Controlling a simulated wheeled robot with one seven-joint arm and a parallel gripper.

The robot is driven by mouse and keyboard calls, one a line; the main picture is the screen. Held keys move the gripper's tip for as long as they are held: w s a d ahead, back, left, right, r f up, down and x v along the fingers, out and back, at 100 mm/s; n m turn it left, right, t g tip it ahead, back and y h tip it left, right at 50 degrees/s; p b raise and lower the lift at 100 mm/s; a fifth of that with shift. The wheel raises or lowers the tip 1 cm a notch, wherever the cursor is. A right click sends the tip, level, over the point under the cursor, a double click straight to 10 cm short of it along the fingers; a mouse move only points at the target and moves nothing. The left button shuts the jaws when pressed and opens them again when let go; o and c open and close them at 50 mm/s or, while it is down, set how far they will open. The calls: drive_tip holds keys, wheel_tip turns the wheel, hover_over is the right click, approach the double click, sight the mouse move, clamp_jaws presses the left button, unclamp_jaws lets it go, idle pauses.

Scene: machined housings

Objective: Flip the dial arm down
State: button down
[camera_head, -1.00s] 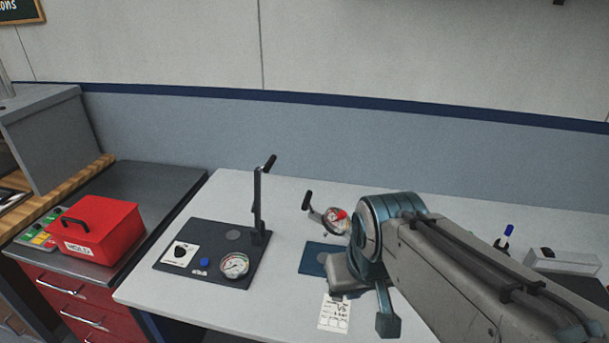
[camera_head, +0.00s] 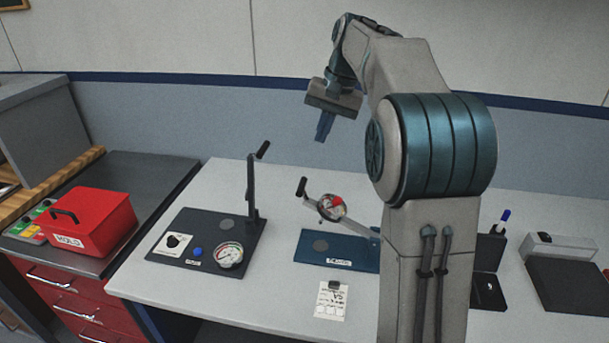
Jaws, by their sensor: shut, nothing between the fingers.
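The dial arm (camera_head: 353,229) is a grey bar that carries a round dial (camera_head: 331,207) with red on its face and ends in a black handle (camera_head: 302,187). It slants up to the left above a blue base plate (camera_head: 335,256), clear of the plate at its handle end. Its right end is partly hidden behind my arm. My gripper (camera_head: 322,130) is shut and empty. It points down in the air above the dial arm, apart from it.
A paper tag (camera_head: 331,302) lies in front. A red box (camera_head: 92,222) stands far left. Black cases (camera_head: 570,284) are at right.

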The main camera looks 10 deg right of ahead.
drive_tip(key=w, duration=0.2)
drive_tip(key=p, duration=0.1)
approach(301, 184)
drive_tip(key=x, duration=0.6)
drive_tip(key=shift+w+d+f, duration=0.1)
drive_tip(key=shift+f, duration=0.35)
drive_tip(key=shift+w+a+f, duration=0.1)
drive_tip(key=shift+a+f, duration=0.1)
drive_tip(key=shift+a, duration=0.05)
drive_tip(key=w+a+f+g+h+b, duration=0.1)
drive_tip(key=a+f, duration=0.4)
drive_tip(key=f, duration=0.6)
drive_tip(key=shift+w+a+h, duration=0.2)
drive_tip(key=shift+w+h, duration=0.35)
drive_tip(key=shift+h, duration=0.15)
